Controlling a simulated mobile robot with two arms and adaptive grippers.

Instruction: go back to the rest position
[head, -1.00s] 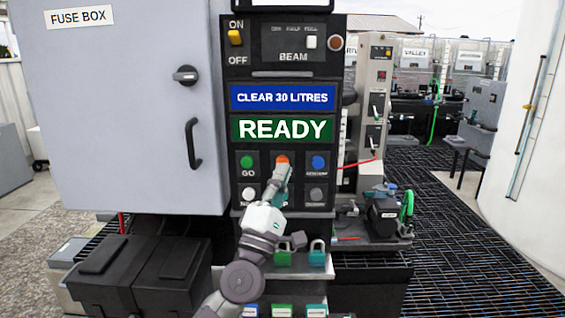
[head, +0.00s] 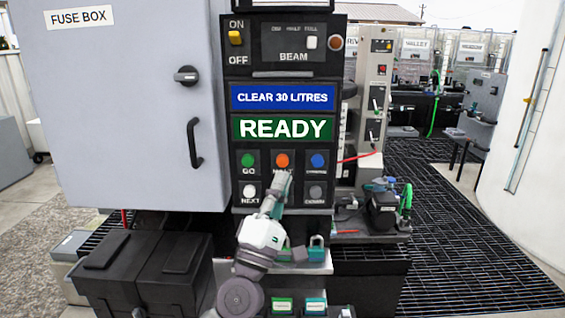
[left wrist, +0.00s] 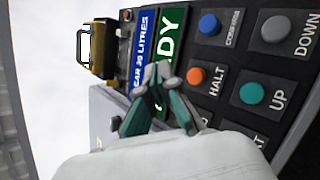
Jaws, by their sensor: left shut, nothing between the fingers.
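My left gripper (head: 281,188) is in front of the lower button rows of the control panel (head: 281,75), below the orange HALT button (head: 282,161). Its fingers are shut and empty. It hides the button below HALT in the head view. In the left wrist view the shut fingers (left wrist: 159,72) point toward the panel, with the HALT button (left wrist: 196,77) and the teal UP button (left wrist: 252,93) to their right. The panel shows a blue "CLEAR 30 LITRES" display (head: 283,97) and a green "READY" display (head: 283,128). My right gripper is not in view.
A grey fuse box (head: 120,120) stands left of the panel, with a black lidded bin (head: 140,270) below it. Padlocks (head: 317,247) sit on a shelf under the panel. A small pump unit (head: 380,210) stands to the right. Dark grating floor (head: 460,240) lies open at the right.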

